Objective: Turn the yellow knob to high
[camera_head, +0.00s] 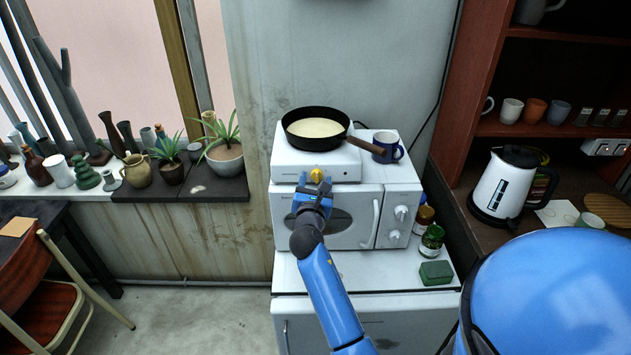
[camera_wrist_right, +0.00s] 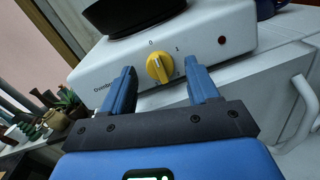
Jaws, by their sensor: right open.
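The yellow knob (camera_head: 317,174) is on the front panel of a white single-burner hotplate (camera_head: 288,164). In the right wrist view the yellow knob (camera_wrist_right: 159,68) shows close up, with marks 0 and 1 above it and another mark partly hidden beside it. My right gripper (camera_head: 316,187) is in front of the panel. In the right wrist view its blue fingers (camera_wrist_right: 160,88) are open, one on each side of the knob, with a gap to it on both sides. My left gripper is not in view.
A black pan (camera_head: 314,128) with pale contents sits on the hotplate, its handle pointing right. A blue mug (camera_head: 387,147) stands beside it on the microwave (camera_head: 366,207). Jars (camera_head: 432,239) and a green block (camera_head: 436,273) are lower right. A kettle (camera_head: 503,186) stands on the right shelf.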

